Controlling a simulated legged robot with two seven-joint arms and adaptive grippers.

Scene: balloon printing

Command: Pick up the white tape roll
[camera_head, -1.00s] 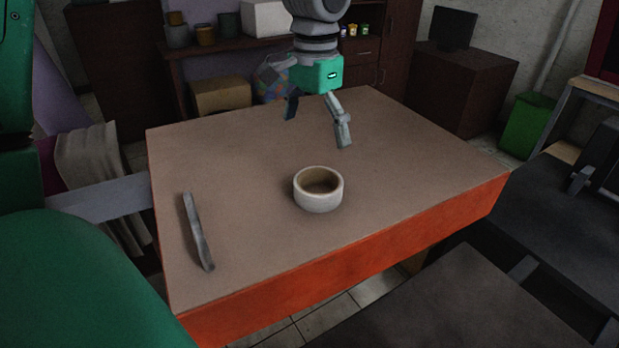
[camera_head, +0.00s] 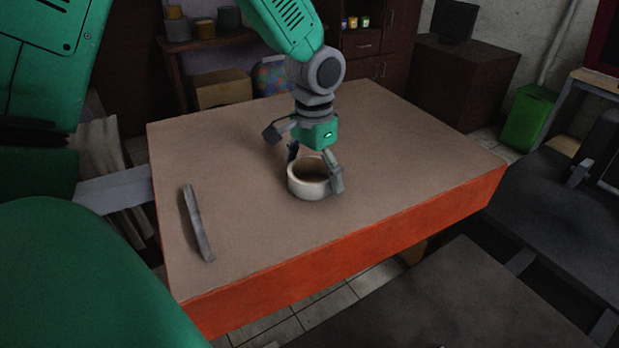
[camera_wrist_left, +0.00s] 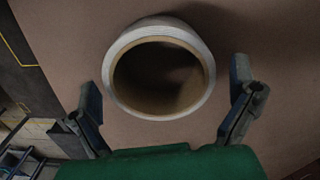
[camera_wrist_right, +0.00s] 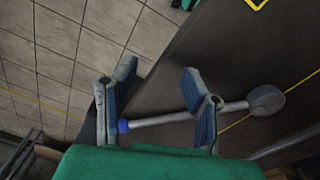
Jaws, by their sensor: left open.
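The white tape roll (camera_head: 308,186) lies flat on the brown tabletop, hole facing up, near the middle of the head view. My left gripper (camera_head: 316,171) is open and low over it, one finger at its right side and the other behind it. In the left wrist view the roll (camera_wrist_left: 159,110) shows its white rim and brown inner core between the spread fingers (camera_wrist_left: 168,105), with gaps on both sides. My right gripper (camera_wrist_right: 155,95) shows only in its own wrist view, fingers spread, away from the roll.
A thin grey strip (camera_head: 196,222) lies on the left of the orange-edged table (camera_head: 420,165). The tabletop right of the roll is clear. In the right wrist view, a grey rod with a round head (camera_wrist_right: 265,100) lies beyond the fingers, over a dark surface.

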